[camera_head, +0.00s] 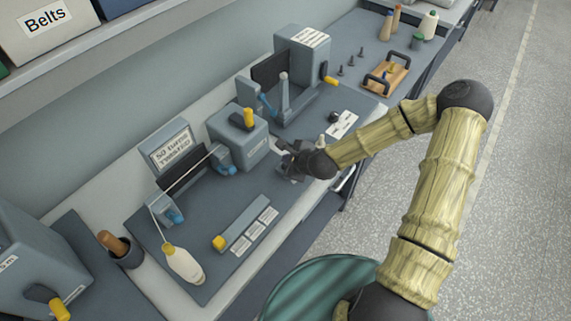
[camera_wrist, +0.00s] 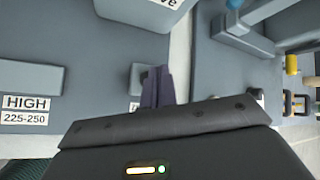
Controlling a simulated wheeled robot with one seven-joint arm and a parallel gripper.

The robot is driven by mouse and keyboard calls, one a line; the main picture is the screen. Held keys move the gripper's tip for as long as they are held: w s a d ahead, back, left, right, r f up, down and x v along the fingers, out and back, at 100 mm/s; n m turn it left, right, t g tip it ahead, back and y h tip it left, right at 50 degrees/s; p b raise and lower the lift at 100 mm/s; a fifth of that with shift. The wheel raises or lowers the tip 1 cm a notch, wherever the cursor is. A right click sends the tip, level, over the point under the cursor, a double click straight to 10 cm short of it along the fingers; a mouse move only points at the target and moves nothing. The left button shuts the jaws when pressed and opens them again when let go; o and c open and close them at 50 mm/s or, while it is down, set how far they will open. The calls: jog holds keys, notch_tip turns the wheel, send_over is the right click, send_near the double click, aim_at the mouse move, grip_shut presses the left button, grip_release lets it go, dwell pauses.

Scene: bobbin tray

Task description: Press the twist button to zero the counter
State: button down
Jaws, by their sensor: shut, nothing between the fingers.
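My gripper (camera_head: 287,157) is shut and empty, low over the front edge of the grey workbench mat, right of the labelled grey bar. In the wrist view its dark fingers (camera_wrist: 157,86) are together, pointing away from the camera. A small grey block (camera_wrist: 137,76) shows right beside the fingers on their left, partly hidden by them. A small white label below it is mostly covered. I cannot tell whether this block carries the twist button, and no button marked so is readable. Whether the fingers touch the block is unclear.
A grey box with a yellow lever (camera_head: 248,118) stands behind my gripper. A grey bar with a yellow end (camera_head: 219,242) and white labels lies left. A second station (camera_head: 303,55) stands to the right. The mat between bar and box is clear.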

jog(key=shift+f, duration=0.1)
dwell(0.6)
jog(key=shift+f+b, duration=0.35)
jog(key=shift+f+b, duration=0.4)
jog(key=shift+f, duration=0.1)
dwell(0.8)
jog(key=shift+r, duration=0.1)
jog(key=shift+r+p, duration=0.8)
jog(key=shift+r, duration=0.05)
jog(key=shift+r, duration=0.1)
notch_tip(320, 180, up, 5)
jog(key=p, duration=0.4)
dwell(0.9)
